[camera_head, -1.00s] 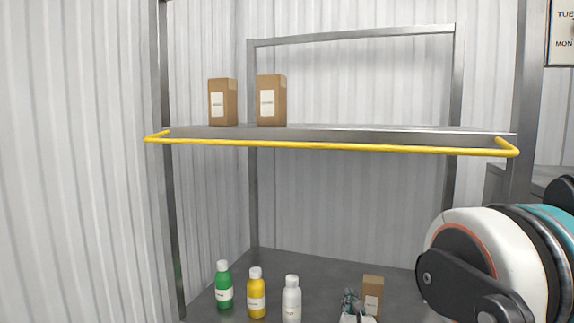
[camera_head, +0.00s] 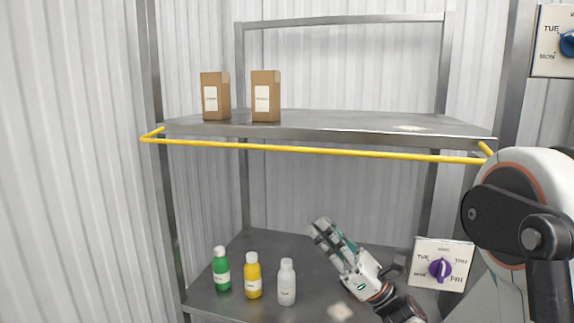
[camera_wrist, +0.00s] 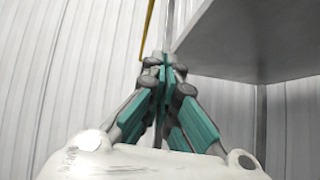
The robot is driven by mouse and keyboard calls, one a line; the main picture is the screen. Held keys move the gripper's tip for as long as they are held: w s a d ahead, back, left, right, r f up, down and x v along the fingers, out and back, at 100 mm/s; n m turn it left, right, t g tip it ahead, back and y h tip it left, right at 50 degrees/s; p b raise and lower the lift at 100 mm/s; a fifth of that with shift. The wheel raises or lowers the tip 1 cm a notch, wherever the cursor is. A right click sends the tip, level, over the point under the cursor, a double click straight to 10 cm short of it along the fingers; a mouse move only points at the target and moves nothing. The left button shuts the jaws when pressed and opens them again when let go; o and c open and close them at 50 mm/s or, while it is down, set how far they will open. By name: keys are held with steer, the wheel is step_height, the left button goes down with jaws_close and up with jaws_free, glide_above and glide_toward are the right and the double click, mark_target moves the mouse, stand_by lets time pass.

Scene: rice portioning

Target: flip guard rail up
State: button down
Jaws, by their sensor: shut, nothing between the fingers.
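The yellow guard rail (camera_head: 300,150) runs along the front of the upper shelf (camera_head: 330,122), a little below its top surface. Its left end bends back to the shelf by the left post, and its right end passes behind my arm. My gripper (camera_head: 320,224) is shut and empty, below the rail and above the lower shelf in the head view. In the wrist view my gripper (camera_wrist: 166,62) has its fingertips together, with part of the yellow rail (camera_wrist: 148,32) beyond them and the shelf's underside (camera_wrist: 245,40) at the upper right. The fingers appear apart from the rail.
Two brown boxes (camera_head: 215,96) (camera_head: 265,96) stand on the upper shelf's left. A green bottle (camera_head: 221,272), yellow bottle (camera_head: 253,278) and white bottle (camera_head: 286,284) stand on the lower shelf (camera_head: 225,301). A purple-dial panel (camera_head: 441,264) and a blue-knob panel (camera_head: 553,42) are at right.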

mark_target(288, 149)
steer(key=shift+s+d+r+n+g+y, duration=0.25)
steer(key=shift+s+r+n+g+y, duration=0.45)
steer(key=shift+s+n+g, duration=0.25)
steer(key=shift+a, duration=0.1)
steer(key=d+r+x, duration=0.2)
steer(key=x, duration=1)
steer(key=shift+s+a+r+p, duration=0.2)
steer(key=shift+a+r+p, duration=0.1)
steer(key=shift+p, duration=0.15)
steer(key=shift+m+t, duration=0.25)
steer(key=shift+s+r+m+t+h+p, duration=0.15)
steer(key=shift+r+m+t+h+p, duration=0.2)
steer(key=shift+m+t, duration=0.3)
